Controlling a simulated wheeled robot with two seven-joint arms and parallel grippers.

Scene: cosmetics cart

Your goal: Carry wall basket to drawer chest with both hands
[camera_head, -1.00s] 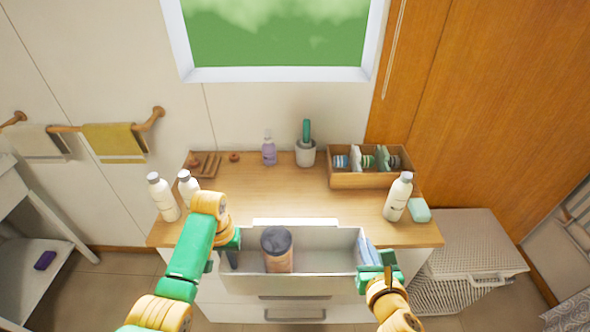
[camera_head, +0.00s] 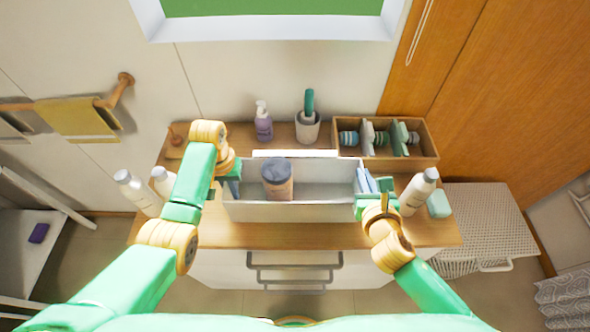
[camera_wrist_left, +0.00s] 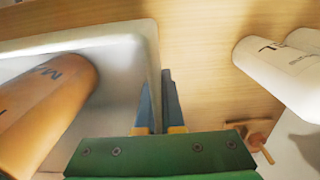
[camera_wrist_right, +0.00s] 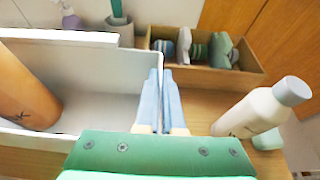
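The white wall basket (camera_head: 320,208) is over the wooden top of the drawer chest (camera_head: 215,236), upright, with a brown jar with a dark lid (camera_head: 277,180) inside. My left gripper (camera_head: 232,180) is at its left end; in the left wrist view its fingers (camera_wrist_left: 158,102) close on the end wall. My right gripper (camera_head: 366,184) is at its right end; in the right wrist view its fingers (camera_wrist_right: 162,100) pinch that wall. Whether the basket's underside touches the top cannot be told.
White bottles stand left (camera_head: 137,192) and right (camera_head: 418,190) of the basket. Behind it are a purple pump bottle (camera_head: 263,122), a potted green item (camera_head: 307,120) and a wooden organizer (camera_head: 400,140). A wicker hamper (camera_head: 490,222) stands right of the chest.

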